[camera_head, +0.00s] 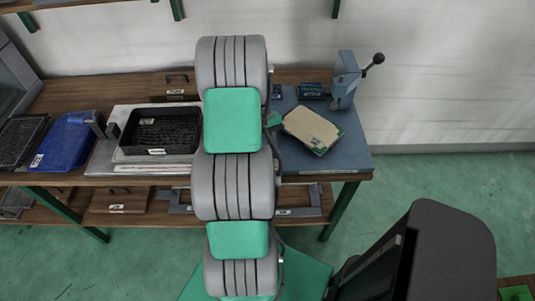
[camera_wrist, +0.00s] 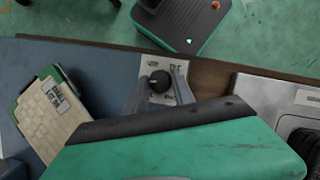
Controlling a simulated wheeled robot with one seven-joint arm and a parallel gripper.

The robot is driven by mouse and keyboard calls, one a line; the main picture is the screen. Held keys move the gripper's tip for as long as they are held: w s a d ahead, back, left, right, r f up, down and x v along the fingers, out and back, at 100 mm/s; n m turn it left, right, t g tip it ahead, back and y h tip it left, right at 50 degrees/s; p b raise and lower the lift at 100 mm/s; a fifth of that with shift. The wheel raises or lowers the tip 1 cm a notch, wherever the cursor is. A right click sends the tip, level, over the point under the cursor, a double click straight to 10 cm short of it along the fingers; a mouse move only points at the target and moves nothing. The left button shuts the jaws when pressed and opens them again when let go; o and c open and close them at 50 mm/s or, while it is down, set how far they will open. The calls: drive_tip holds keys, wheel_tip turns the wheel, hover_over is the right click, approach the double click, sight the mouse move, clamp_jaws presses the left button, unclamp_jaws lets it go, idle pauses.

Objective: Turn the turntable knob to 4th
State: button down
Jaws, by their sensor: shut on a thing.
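The black knob (camera_wrist: 159,81) shows in the wrist view on a white label plate (camera_wrist: 155,63) at the front edge of the wooden bench. A light mark shows on the knob's face; the printing around it is too small to read, so I cannot tell its setting. My gripper (camera_wrist: 157,86) has its two grey fingers on either side of the knob and is shut on it. In the head view my arm hides the knob and my gripper.
A beige and green board (camera_head: 312,130) lies on the blue-grey mat (camera_head: 350,155), with a lever device (camera_head: 345,80) behind it. A black tray (camera_head: 160,131) stands left of my arm, and a blue tray (camera_head: 65,145) farther left.

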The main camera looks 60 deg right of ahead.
drive_tip(key=m+b, duration=0.1)
drive_tip(key=m+t+b, duration=0.1)
drive_tip(key=m, duration=0.1)
drive_tip(key=shift+s+d+f+m+y, duration=0.1)
drive_tip(key=shift+f+m+y, duration=0.05)
drive_tip(key=shift+m+y, duration=0.2)
drive_tip(key=m, duration=0.1)
drive_tip(key=m+t, duration=0.1)
drive_tip(key=shift+s+r+m+y, duration=0.1)
drive_tip(key=shift+r+m+y, duration=0.15)
drive_tip(key=shift+m, duration=0.1)
drive_tip(key=m+t+p, duration=0.1)
drive_tip(key=m+p, duration=0.1)
drive_tip(key=m, duration=0.1)
drive_tip(key=shift+s+r, duration=0.1)
drive_tip(key=shift+r, duration=0.05)
drive_tip(key=shift+m+t+p, duration=0.6)
drive_tip(key=shift+m+p, duration=0.45)
drive_tip(key=shift+m, duration=0.05)
drive_tip(key=shift+m+p, duration=0.45)
drive_tip(key=shift+m, duration=0.05)
drive_tip(key=shift+f, duration=0.25)
drive_tip(key=c, duration=1.1)
unclamp_jaws()
